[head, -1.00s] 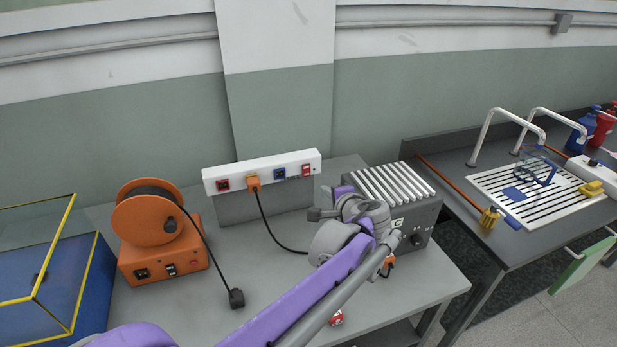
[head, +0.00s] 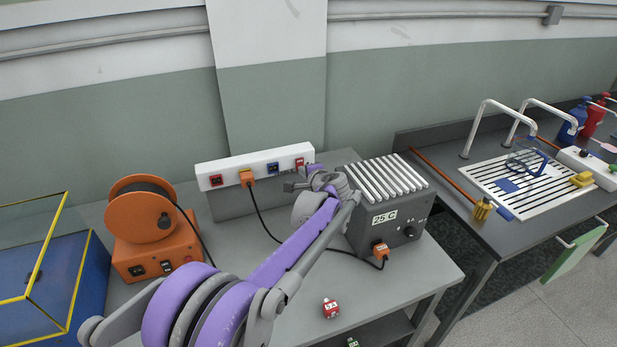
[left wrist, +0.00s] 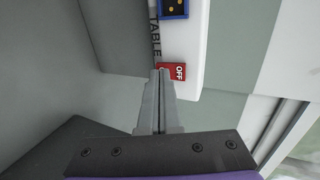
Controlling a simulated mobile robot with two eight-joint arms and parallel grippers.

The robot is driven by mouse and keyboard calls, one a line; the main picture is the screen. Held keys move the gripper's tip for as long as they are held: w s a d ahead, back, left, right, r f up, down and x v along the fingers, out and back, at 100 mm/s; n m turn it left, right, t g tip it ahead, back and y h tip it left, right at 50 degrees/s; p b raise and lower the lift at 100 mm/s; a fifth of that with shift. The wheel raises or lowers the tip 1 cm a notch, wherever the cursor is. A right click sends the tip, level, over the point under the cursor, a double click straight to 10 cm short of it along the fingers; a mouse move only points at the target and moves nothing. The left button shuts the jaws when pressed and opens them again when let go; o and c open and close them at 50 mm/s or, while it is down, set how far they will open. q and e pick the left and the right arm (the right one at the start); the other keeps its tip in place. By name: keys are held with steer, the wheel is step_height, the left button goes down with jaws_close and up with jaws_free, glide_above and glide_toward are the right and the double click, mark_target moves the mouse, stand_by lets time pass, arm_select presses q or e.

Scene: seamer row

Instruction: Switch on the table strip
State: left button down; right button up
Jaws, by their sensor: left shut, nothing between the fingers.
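The white table strip (head: 232,167) runs along the back of the grey table. It carries a red switch (head: 216,181) at its left end, an orange plug (head: 247,177), a blue socket (head: 272,168) and a red rocker switch (head: 299,162) at its right end. In the left wrist view the right-hand rocker (left wrist: 173,72) reads OFF, beside the word TABLE. My left gripper (left wrist: 160,74) is shut and empty, its tips over or against one end of this rocker, partly hiding it; contact is unclear. In the head view the left gripper (head: 303,173) is just below the rocker. My right gripper is out of view.
A grey heater box (head: 375,217) marked 25 C stands right of my left arm. An orange cable reel (head: 150,235) stands left. A small red tagged item (head: 331,308) lies near the front edge. A sink bench (head: 480,235) is at the right.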

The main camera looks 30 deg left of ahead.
arm_select(q)
steer(key=shift+w+a, duration=0.15)
steer(key=shift+a, duration=0.05)
steer(key=shift+w+a, duration=0.1)
stand_by(0.4)
steer(key=shift+a+r+p, duration=0.1)
steer(key=shift+r+p, duration=0.55)
steer(key=shift+r, duration=0.15)
